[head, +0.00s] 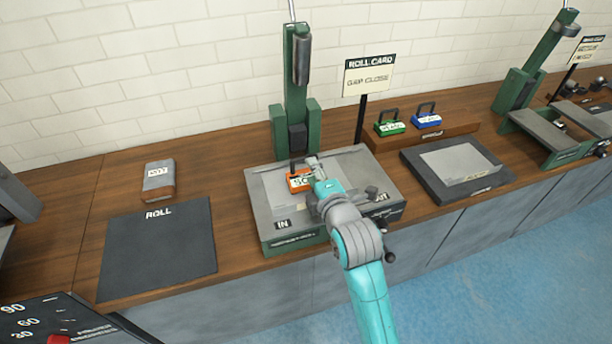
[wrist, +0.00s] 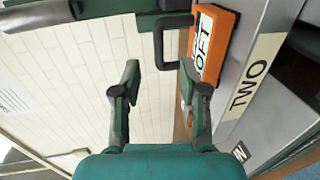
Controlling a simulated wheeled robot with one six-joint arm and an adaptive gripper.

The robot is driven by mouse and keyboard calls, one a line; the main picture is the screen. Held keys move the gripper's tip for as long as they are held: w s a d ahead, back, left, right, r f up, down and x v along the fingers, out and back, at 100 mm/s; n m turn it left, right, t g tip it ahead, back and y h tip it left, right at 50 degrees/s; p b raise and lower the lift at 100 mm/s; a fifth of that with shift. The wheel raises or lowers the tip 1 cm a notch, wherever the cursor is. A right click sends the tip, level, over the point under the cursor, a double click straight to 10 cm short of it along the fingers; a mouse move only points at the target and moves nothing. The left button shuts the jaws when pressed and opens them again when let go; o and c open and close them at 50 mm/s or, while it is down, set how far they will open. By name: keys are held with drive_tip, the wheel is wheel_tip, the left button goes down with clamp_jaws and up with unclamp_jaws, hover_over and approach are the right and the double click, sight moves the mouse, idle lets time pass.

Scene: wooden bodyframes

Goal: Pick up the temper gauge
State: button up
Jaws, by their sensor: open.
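No object in view is readably labelled as a temper gauge. An orange block (head: 296,184) with a black loop handle stands on the grey plate of the green machine. In the wrist view the orange block (wrist: 216,48) shows a white label ending in "OFT", and its handle (wrist: 159,45) faces the jaws. My gripper (head: 312,162) is at this block, partly covering it in the head view. In the wrist view my gripper (wrist: 160,72) is open and empty. The handle's end appears between the fingertips, but I cannot tell whether they reach around it.
Green (head: 390,128) and blue (head: 427,121) handled blocks stand on a wooden riser (head: 440,135). The machine's green upright (head: 297,90) rises behind the plate (head: 262,200). A sign (head: 368,76) stands behind. A black ROLL mat (head: 160,250) lies bare at left.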

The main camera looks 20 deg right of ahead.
sight(305, 157)
drive_tip(key=shift+w+d+f, duration=0.1)
drive_tip(key=shift+w+f, duration=0.15)
drive_tip(key=shift+w, duration=1)
drive_tip(key=shift+w+f, duration=0.2)
drive_tip(key=shift+w, duration=1.1)
drive_tip(key=shift+w+d+f, duration=0.1)
drive_tip(key=shift+w+f, duration=0.15)
drive_tip(key=shift+w, duration=1)
clamp_jaws()
